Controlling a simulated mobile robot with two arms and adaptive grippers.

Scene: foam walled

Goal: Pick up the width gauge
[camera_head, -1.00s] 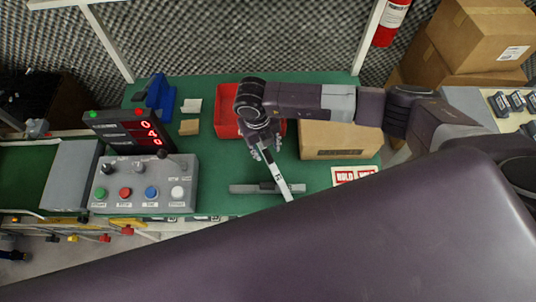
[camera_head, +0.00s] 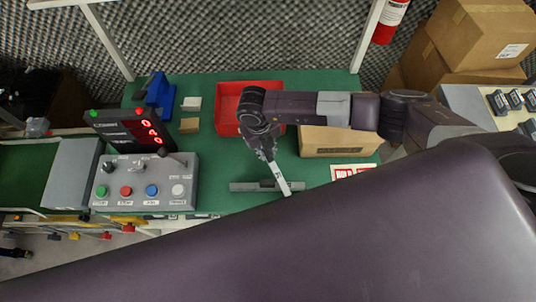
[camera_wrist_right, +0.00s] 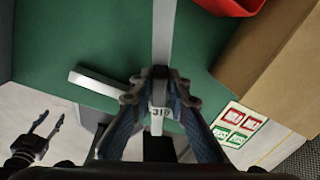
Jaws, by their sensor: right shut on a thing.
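A pale, narrow bar with a dark-lettered label (camera_head: 281,179), which I take to be the width gauge, slants across a grey bar (camera_head: 242,187) near the front of the green table. My right gripper (camera_head: 267,158) is shut on the pale bar from above. In the right wrist view the fingertips (camera_wrist_right: 160,78) close around it, and its long grey strip (camera_wrist_right: 164,35) runs upward from them. The label shows between the fingers. The grey bar's end (camera_wrist_right: 98,83) lies on the table to the left. My left gripper (camera_wrist_right: 46,126) shows open at lower left in that view.
A red bin (camera_head: 228,100) and a cardboard box (camera_head: 338,140) stand behind and right of the gripper. A red-and-white sign (camera_head: 350,171) lies at the right. A control box (camera_head: 145,183) and red-digit display (camera_head: 130,130) stand left. Green table is bare between.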

